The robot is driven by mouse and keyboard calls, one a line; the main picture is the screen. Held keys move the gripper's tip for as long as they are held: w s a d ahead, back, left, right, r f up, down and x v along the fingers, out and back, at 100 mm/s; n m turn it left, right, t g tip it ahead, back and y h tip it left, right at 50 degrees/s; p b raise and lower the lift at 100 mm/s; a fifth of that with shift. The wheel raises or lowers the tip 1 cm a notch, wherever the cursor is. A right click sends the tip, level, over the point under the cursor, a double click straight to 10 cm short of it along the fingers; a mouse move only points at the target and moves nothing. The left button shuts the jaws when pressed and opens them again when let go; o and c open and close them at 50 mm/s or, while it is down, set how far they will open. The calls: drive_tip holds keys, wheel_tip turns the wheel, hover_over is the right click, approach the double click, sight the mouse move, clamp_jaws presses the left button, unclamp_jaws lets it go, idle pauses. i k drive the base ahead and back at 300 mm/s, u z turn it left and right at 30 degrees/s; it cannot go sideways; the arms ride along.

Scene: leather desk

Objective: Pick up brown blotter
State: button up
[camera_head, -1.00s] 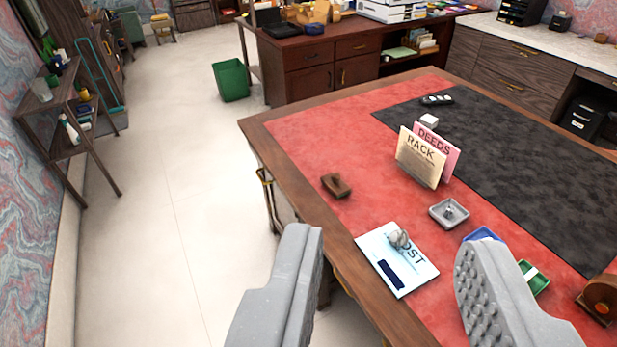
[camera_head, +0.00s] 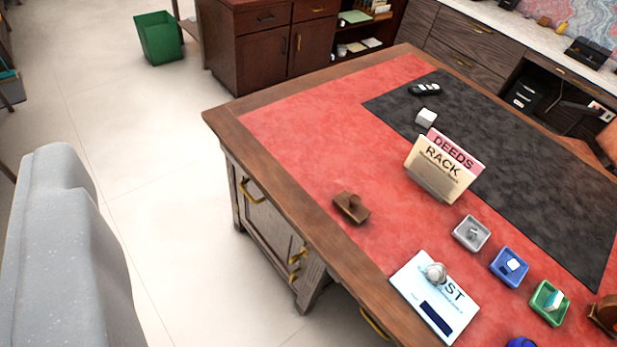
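The brown blotter (camera_head: 351,207) is a small brown block with a raised grip. It lies on the red leather top of the desk (camera_head: 300,150), near the left wooden edge, in the middle of the view. One grey finger of my gripper (camera_head: 70,250) shows large at the lower left, well apart from the blotter. The other finger is out of the frame. The gripper is open wide, and nothing is seen held in it.
A letter rack (camera_head: 440,168) stands right of the blotter. A white card (camera_head: 436,298) with a round pale object on it lies nearer. Grey (camera_head: 471,233), blue (camera_head: 509,266) and green (camera_head: 549,302) trays line the right. Bare red leather surrounds the blotter.

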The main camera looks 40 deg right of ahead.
sight(349, 204)
drive_tip(key=z, duration=0.1)
drive_tip(key=i, duration=0.95)
drive_tip(key=z, duration=0.45)
